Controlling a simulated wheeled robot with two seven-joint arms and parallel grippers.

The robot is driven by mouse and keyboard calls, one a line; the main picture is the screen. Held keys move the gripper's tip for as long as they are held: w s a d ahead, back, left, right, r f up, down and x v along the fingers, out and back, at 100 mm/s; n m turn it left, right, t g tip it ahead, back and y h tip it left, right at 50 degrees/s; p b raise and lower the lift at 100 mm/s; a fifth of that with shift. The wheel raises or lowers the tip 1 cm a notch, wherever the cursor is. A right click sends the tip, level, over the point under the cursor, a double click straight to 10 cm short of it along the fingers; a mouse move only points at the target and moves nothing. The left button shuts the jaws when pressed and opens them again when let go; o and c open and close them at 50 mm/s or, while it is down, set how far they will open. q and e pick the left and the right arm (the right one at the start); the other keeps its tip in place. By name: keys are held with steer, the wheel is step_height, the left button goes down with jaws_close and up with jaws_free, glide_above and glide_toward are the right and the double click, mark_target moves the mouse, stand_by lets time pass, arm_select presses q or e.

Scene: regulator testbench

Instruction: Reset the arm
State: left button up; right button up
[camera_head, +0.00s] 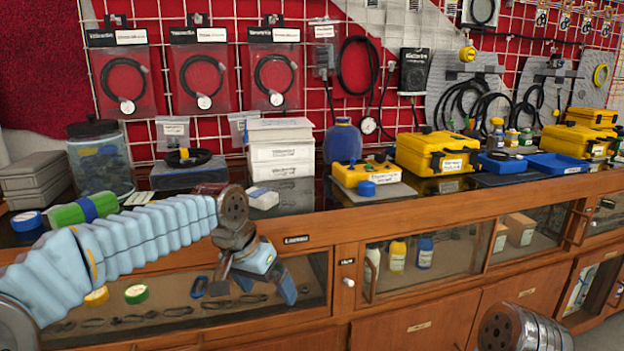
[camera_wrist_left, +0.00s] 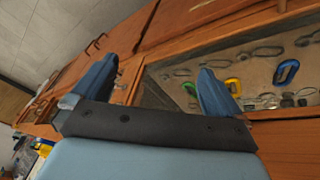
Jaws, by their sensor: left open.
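My left arm, in a pale blue sleeve, comes in from the left in the head view. Its left gripper (camera_head: 252,288) hangs in front of the glass-fronted drawer of the wooden bench, with its blue fingers apart and pointing down. In the left wrist view the two blue fingers of this gripper (camera_wrist_left: 155,88) are spread wide with nothing between them. Only a grey joint of my right arm (camera_head: 520,330) shows, at the lower right of the head view; the right gripper is out of the picture.
The wooden bench (camera_head: 330,225) runs across the view. On it stand yellow cases (camera_head: 438,152), a glass jar (camera_head: 100,165) and a blue container (camera_head: 342,142). Bagged hoses hang on the red wall grid behind. The drawer (camera_wrist_left: 255,75) holds several small tools.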

arm_select(q)
steer(key=s+d+f+n+g+h, duration=0.1)
steer(key=s+f+n, duration=0.15)
steer(key=f, duration=1.25)
steer(key=s+f+n+g, duration=0.1)
steer(key=s+f, duration=0.2)
steer(key=f, duration=1.2)
steer(key=s+a+f+n, duration=0.2)
steer(key=s+f+n, duration=0.1)
steer(key=s+f, duration=1)
steer(key=s, duration=0.2)
steer(key=shift+s+f, duration=0.35)
steer(key=shift+f, duration=0.05)
steer(key=shift+a, duration=0.1)
